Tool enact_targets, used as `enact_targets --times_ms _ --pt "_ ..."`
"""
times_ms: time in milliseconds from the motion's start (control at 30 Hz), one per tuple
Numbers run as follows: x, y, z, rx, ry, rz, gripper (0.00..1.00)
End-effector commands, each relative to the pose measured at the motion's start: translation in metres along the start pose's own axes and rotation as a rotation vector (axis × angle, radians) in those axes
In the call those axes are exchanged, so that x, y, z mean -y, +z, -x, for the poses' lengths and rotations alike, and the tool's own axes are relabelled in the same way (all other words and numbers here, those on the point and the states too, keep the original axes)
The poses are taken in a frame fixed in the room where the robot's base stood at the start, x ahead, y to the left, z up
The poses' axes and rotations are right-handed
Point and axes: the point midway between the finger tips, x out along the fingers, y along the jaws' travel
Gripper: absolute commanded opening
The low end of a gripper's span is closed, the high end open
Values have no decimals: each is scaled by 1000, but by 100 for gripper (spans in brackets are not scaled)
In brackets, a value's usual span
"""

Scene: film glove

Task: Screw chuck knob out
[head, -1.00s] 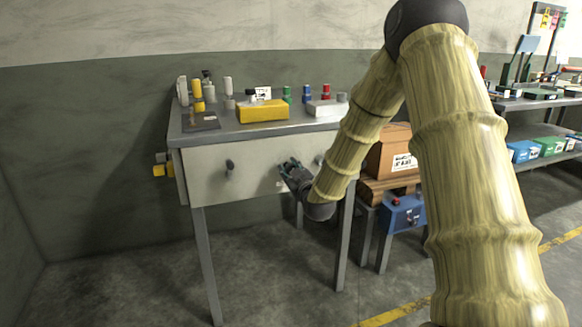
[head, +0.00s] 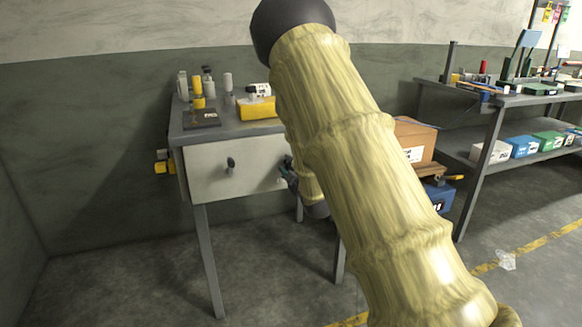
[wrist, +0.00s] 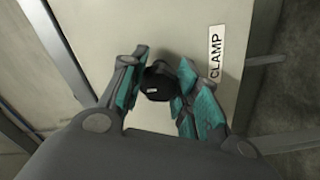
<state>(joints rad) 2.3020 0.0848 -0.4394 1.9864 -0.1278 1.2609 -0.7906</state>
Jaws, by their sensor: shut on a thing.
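In the wrist view a dark knob (wrist: 158,84) with a small pale mark sits on the pale front panel of the workbench. My gripper (wrist: 160,88) is shut on this knob, with teal pads on either side of it. A label reading CLAMP (wrist: 216,52) is on the panel to the right of the knob. In the head view my gripper (head: 287,172) is at the bench's front panel, mostly hidden by my arm. Another dark knob (head: 231,163) is on the panel to the left. I cannot read any label for the held knob.
A yellow block (head: 256,108), a dark plate (head: 202,118) and several bottles stand on the bench top (head: 230,127). An orange-brown box (head: 413,139) and a blue box (head: 440,197) are to the right. A shelf (head: 500,102) stands further right.

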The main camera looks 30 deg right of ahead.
Motion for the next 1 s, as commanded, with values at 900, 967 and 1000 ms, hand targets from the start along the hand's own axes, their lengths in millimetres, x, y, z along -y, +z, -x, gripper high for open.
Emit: enact_targets --times_ms 900,967,1000 --pt "0 0 0 0 1 37 54" --pt "0 0 0 0 0 37 54" --pt "0 0 0 0 0 37 54"
